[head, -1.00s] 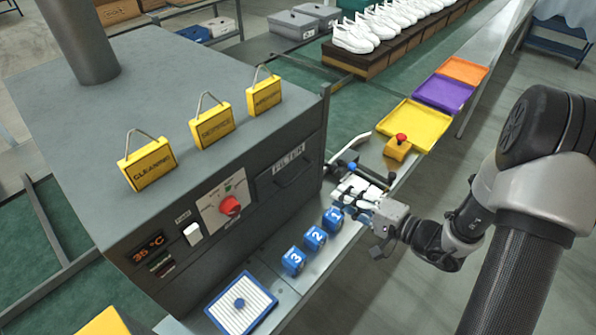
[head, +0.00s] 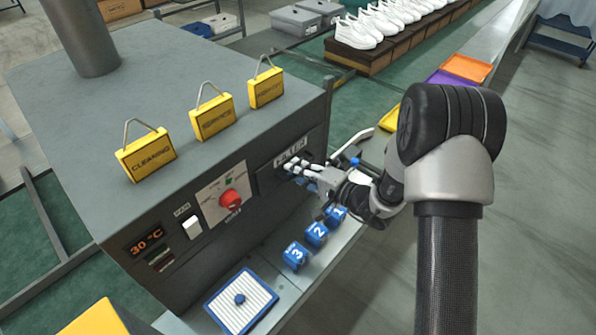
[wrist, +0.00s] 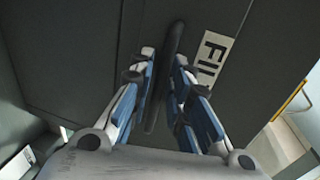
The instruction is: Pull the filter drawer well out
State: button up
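The filter drawer (head: 266,181) is a dark panel in the front of the grey machine, below a white FILTER label (head: 292,152). It looks flush with the front. Its black bar handle (wrist: 165,70) shows in the wrist view and is mostly hidden by my gripper in the head view. My gripper (head: 289,170) is at the drawer front. In the wrist view, the open fingers (wrist: 164,62) stand one on each side of the handle, with narrow gaps still visible.
A red knob (head: 231,199) and white switch (head: 192,227) are left of the drawer. Blue numbered blocks (head: 316,235) and a white filter with blue frame (head: 241,301) lie on the ledge below. Yellow signs (head: 212,117) stand on top.

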jog(key=shift+c, duration=0.2)
grip_shut()
dwell(0.4)
